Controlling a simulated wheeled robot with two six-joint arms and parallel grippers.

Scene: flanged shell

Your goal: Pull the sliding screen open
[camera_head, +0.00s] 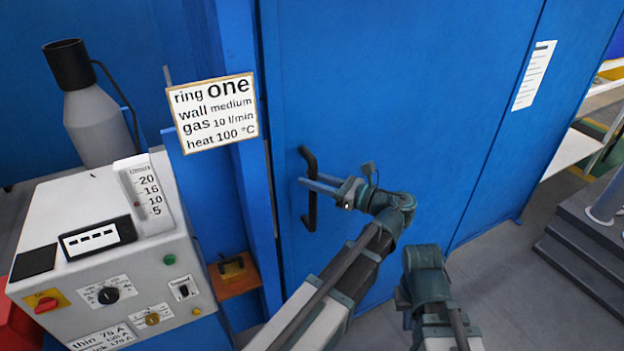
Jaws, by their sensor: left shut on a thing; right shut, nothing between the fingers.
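The sliding screen (400,90) is a large flat blue panel filling the middle of the head view. Its left edge stands close against a blue post, with a thin dark line between them. A black upright bar handle (308,160) is fixed near that edge. My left gripper (312,185) reaches it from the right, its two grey fingers pointing left and shut on the handle's bar. My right arm shows low in the picture, right of the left arm; its fingers are not visible.
A grey welding machine (95,210) with dials and a gas bottle (95,120) stands at left. A sign (214,112) reads ring one, wall medium, gas 10 l/min, heat 100 °C. Grey steps (585,250) stand at right. Grey floor (505,280) lies clear before them.

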